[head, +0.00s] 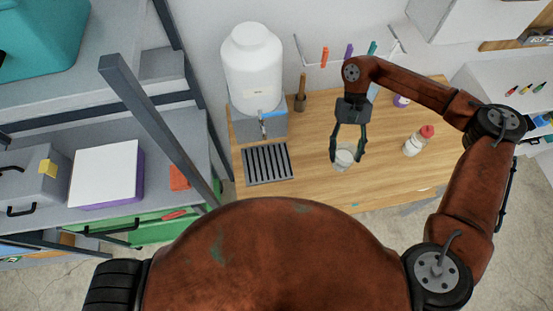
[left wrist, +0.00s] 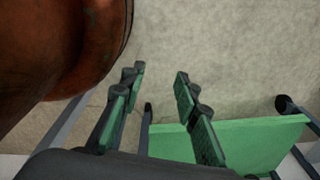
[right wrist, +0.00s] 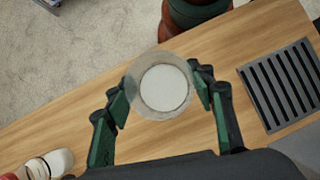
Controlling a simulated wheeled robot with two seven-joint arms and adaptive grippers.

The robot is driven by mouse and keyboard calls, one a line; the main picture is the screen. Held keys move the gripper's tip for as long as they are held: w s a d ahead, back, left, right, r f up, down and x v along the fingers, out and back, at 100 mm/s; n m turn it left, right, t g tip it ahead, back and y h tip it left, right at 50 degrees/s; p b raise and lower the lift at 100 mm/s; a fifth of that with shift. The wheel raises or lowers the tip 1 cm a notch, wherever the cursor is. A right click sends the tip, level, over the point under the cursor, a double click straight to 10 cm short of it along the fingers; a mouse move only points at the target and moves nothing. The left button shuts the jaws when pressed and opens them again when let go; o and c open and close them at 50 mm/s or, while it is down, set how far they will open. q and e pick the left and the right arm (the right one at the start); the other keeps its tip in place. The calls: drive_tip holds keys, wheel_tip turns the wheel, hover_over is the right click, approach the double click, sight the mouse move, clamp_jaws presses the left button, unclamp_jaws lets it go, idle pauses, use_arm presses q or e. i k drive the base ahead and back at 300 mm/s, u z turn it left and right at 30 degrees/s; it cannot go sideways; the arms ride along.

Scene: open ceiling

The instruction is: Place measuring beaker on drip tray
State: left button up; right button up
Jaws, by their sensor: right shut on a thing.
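The measuring beaker (head: 344,157) is a clear round cup with a pale inside. My right gripper (head: 348,156) is shut on it, over the wooden table. In the right wrist view the beaker (right wrist: 162,88) sits between the two fingertips; whether it touches the table I cannot tell. The drip tray (head: 268,164) is a grey slotted plate on the table, left of the beaker in the head view. It also shows at the right of the right wrist view (right wrist: 284,86), bare. My left gripper (left wrist: 158,78) is open and empty above the floor; it is not in the head view.
A large white container (head: 252,70) with a tap stands on a grey stand behind the tray. The wooden table (head: 310,178) is clear between beaker and tray.

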sight(266, 160)
drive_tip(key=z, duration=1.15)
drive_tip(key=k, duration=1.8)
drive_tip(key=u, duration=1.3)
drive_tip(key=i, duration=0.5)
drive_tip(key=u, duration=0.05)
